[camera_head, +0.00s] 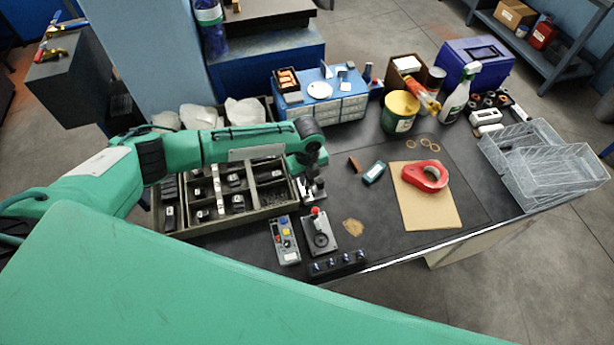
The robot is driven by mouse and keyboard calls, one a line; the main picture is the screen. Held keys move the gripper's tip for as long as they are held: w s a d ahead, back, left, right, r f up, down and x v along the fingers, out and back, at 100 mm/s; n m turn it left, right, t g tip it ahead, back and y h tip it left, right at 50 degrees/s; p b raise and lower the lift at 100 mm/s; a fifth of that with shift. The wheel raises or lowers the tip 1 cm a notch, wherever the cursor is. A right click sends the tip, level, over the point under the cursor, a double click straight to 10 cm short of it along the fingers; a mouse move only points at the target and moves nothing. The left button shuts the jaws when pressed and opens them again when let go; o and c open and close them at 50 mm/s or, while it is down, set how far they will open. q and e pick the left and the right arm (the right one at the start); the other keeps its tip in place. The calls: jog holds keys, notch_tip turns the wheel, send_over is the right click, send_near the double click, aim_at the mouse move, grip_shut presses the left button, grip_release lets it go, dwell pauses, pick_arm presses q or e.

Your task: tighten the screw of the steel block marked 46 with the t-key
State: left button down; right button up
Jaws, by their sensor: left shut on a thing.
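My left arm reaches in from the left over the compartment tray (187,233). My left gripper (314,194) points down at the tray's right edge, just behind a small plate fixture (320,240) with a red-topped lever (315,211). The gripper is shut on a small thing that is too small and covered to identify. Several dark blocks with pale labels sit in the tray compartments, one of them here (237,202); the mark 46 is not readable on any. I cannot pick out the t-key for certain. My right gripper is not in view.
A grey control box (285,241) and a black strip with several small pegs (339,263) lie by the fixture. Wire baskets (545,165) stand at right. A small drawer cabinet (335,107) and yellow-lidded tin (399,112) stand behind.

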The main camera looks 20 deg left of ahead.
pick_arm(q)
jog(key=shift+f+b, duration=0.45)
jog(key=shift+f, duration=0.3)
jog(key=c, duration=2.1)
grip_release()
grip_shut()
jog(key=m, duration=0.3)
jog(key=shift+b, duration=0.35)
jog(key=m+b, duration=0.1)
jog(key=m, duration=0.3)
jog(key=shift+m, duration=0.3)
jog(key=m+b, duration=0.1)
jog(key=m, duration=0.3)
jog(key=shift+d+m+b, duration=0.1)
jog(key=shift+m+b, duration=0.25)
jog(key=shift+m, duration=1.35)
